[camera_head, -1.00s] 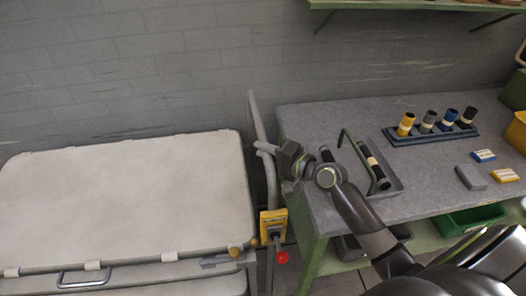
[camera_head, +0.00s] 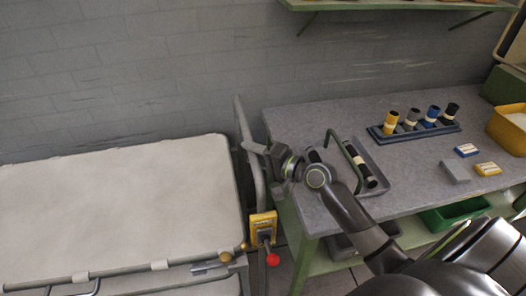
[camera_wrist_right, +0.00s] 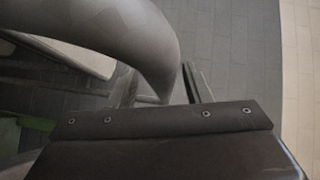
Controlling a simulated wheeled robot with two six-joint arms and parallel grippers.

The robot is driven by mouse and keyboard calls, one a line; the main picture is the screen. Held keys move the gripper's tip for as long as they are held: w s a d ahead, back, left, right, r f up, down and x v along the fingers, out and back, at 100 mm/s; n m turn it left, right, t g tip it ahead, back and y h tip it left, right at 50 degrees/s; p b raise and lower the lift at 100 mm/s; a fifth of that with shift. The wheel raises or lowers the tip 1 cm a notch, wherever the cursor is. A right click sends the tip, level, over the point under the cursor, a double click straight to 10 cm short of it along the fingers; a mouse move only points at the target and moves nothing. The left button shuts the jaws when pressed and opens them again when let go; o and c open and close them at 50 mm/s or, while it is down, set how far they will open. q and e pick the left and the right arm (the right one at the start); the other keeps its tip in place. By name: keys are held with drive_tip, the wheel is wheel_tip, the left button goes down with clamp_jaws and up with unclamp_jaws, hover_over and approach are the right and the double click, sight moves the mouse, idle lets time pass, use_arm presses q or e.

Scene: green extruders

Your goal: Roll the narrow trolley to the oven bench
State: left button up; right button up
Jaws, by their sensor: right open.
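A pale-topped unit with a metal frame (camera_head: 110,205) fills the lower left of the head view; I cannot tell for certain that it is the narrow trolley. A grey bent-tube rail (camera_head: 242,122) stands upright at its right end. My right gripper (camera_head: 262,156) is open beside this rail, left of the grey bench (camera_head: 300,120); contact is unclear. In the right wrist view a thick grey curved tube (camera_wrist_right: 125,35) passes close to the gripper and hides part of the view. My left gripper is out of view. I cannot identify the oven bench for certain.
A yellow box with a red-knobbed lever (camera_head: 262,226) sits low between unit and bench. The bench carries a rack of bottles (camera_head: 380,133), a grey tray (camera_head: 377,180), small blocks (camera_head: 455,171) and a yellow bin (camera_head: 497,128). A green shelf (camera_head: 400,6) hangs above.

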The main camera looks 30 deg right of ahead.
drive_tip(key=b+v, duration=0.4)
drive_tip(key=v, duration=1.3)
drive_tip(key=shift+d, duration=0.25)
drive_tip(key=shift+s+f, duration=0.1)
